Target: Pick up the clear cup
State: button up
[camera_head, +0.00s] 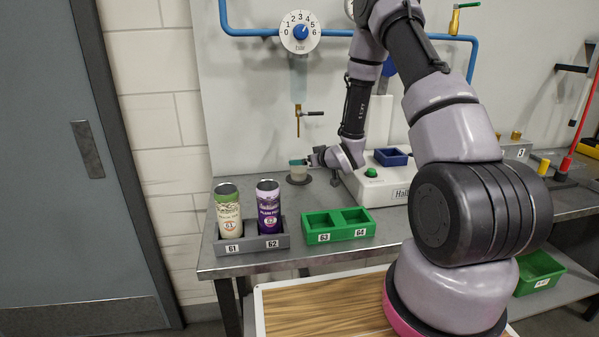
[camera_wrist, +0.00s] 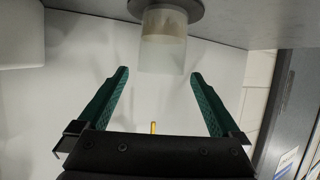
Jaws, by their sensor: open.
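The clear cup (camera_head: 298,170) stands upright on a small round dark base (camera_head: 299,181) near the back of the metal table, below a brass tap. In the wrist view the cup (camera_wrist: 162,52) is a pale translucent cylinder at the top middle. My gripper (camera_wrist: 157,73) is open, its two green fingers spread apart, with the cup in line with the gap. The cup looks to be at or just beyond the fingertips, and no finger visibly touches it. In the head view my gripper (camera_head: 308,161) is small and right beside the cup, partly overlapping it.
A grey holder (camera_head: 255,244) with a green can (camera_head: 228,212) and a purple can (camera_head: 268,208) stands at the front left. A green two-slot tray (camera_head: 340,236) is beside it. A white machine (camera_head: 375,188) with a blue tray (camera_head: 391,157) stands right of the cup. The brass tap (camera_head: 298,120) hangs above.

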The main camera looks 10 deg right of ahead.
jog(key=x, duration=0.4)
jog(key=shift+w+a, duration=0.1)
jog(key=shift+w, duration=0.05)
jog(key=c, duration=1.4)
jog(key=shift+r, duration=0.15)
